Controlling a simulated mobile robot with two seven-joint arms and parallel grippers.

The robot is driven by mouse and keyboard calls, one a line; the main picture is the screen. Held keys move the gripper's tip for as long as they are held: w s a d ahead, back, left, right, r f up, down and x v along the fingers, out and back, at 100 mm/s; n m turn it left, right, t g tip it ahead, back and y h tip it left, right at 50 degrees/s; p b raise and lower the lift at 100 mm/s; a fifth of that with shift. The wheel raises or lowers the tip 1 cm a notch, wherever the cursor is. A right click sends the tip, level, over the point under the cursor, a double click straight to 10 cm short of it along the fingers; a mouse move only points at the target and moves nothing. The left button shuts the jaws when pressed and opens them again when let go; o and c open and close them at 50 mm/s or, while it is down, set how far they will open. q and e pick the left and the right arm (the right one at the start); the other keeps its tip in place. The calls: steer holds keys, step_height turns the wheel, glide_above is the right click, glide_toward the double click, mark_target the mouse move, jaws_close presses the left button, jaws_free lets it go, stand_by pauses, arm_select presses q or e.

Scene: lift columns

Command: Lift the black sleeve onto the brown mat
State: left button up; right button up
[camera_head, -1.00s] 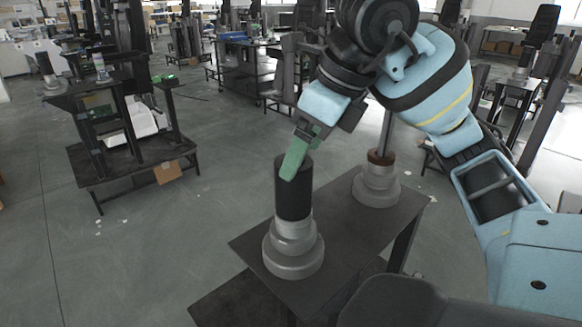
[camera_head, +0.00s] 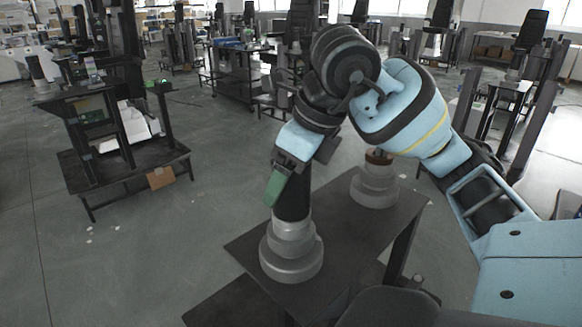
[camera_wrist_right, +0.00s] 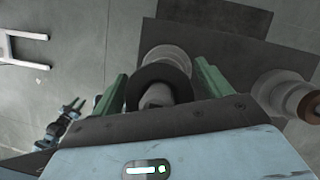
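The black sleeve (camera_head: 293,204) stands upright on the nearer stepped grey column (camera_head: 291,250). In the right wrist view the sleeve (camera_wrist_right: 160,72) shows as a dark ring with a lighter core inside. My right gripper (camera_head: 282,192) is down at the sleeve's upper part. Its green fingers stand wide apart on either side of the sleeve in the wrist view (camera_wrist_right: 162,80); firm contact is not visible. A brown top, likely the brown mat (camera_head: 378,156), lies on the second grey column, partly hidden by my arm. It also shows in the wrist view (camera_wrist_right: 309,106).
Both columns stand on a dark table (camera_head: 338,240); its top between them is clear. A black stand with white parts and a cardboard piece (camera_head: 160,178) is at the left. Open grey floor lies between the stand and the table.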

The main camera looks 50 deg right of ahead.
steer(key=c, duration=0.7)
arm_select(q)
steer(key=shift+s, duration=0.4)
arm_select(e)
steer(key=c, duration=0.4)
steer(key=shift+r, duration=0.15)
